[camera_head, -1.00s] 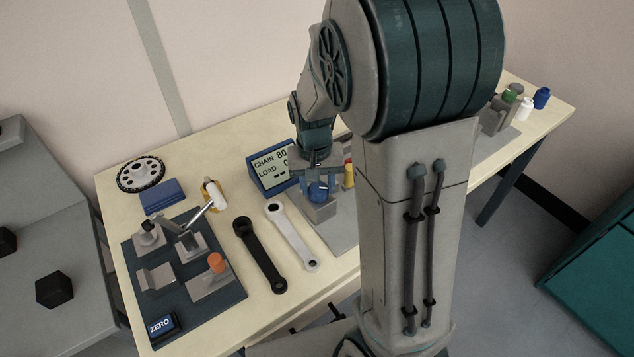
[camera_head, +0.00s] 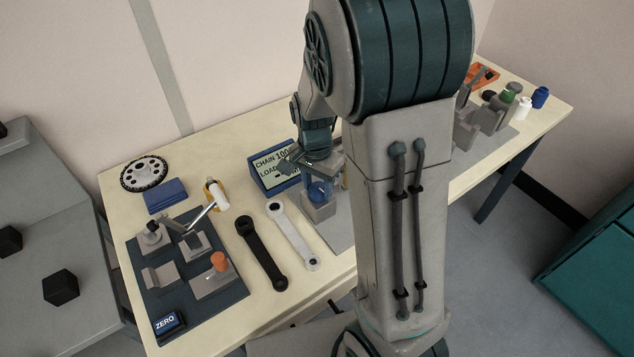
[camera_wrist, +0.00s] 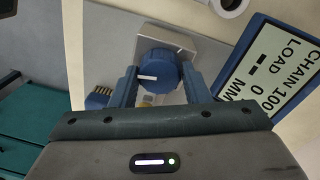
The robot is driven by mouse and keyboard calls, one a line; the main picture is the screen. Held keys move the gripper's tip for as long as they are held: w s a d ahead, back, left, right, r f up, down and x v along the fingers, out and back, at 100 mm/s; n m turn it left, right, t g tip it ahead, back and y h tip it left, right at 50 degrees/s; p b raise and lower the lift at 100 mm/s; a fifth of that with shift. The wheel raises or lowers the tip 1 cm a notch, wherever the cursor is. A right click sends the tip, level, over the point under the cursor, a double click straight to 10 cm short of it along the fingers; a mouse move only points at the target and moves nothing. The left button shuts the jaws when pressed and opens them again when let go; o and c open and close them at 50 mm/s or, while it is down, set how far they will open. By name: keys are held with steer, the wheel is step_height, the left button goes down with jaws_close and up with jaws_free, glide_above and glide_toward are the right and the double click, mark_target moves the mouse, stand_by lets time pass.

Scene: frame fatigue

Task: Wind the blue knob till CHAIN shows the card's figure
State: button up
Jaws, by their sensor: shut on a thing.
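The blue knob (camera_head: 319,191) sits on a grey block at the table's middle. In the wrist view the knob (camera_wrist: 160,72) has a white pointer line towards the left. My gripper (camera_wrist: 160,80) is shut on the knob, one blue finger on each side; it also shows from above in the head view (camera_head: 320,182). The display (camera_head: 273,168) stands just behind and left of the knob. In the wrist view the display (camera_wrist: 275,72) reads CHAIN 100 and LOAD with a dash or 0, partly cut off. I cannot make out a card with a figure.
A white crank arm (camera_head: 293,236) and a black one (camera_head: 262,252) lie left of the knob. A dark fixture mat (camera_head: 225,290) with a ZERO button (camera_head: 167,325) is farther left. My arm hides the table's centre right.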

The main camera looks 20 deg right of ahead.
mark_target(315, 186)
stand_by(0.4)
steer(key=o, duration=1)
steer(key=r, duration=1.3)
steer(key=shift+w+a+r, duration=0.25)
steer(key=shift+r, duration=0.15)
steer(key=shift+s+d+f+n+t, duration=0.1)
steer(key=shift+s+n+t, duration=0.45)
steer(key=shift+s+n, duration=1.55)
steer(key=shift+s+f+n+t, duration=0.1)
steer(key=shift+s+n+t, duration=0.5)
steer(key=shift+s+n, duration=1.45)
steer(key=shift+s+d+n+t, duration=0.1)
steer(key=shift+s+n+t, duration=0.65)
steer(key=shift+s, duration=2.45)
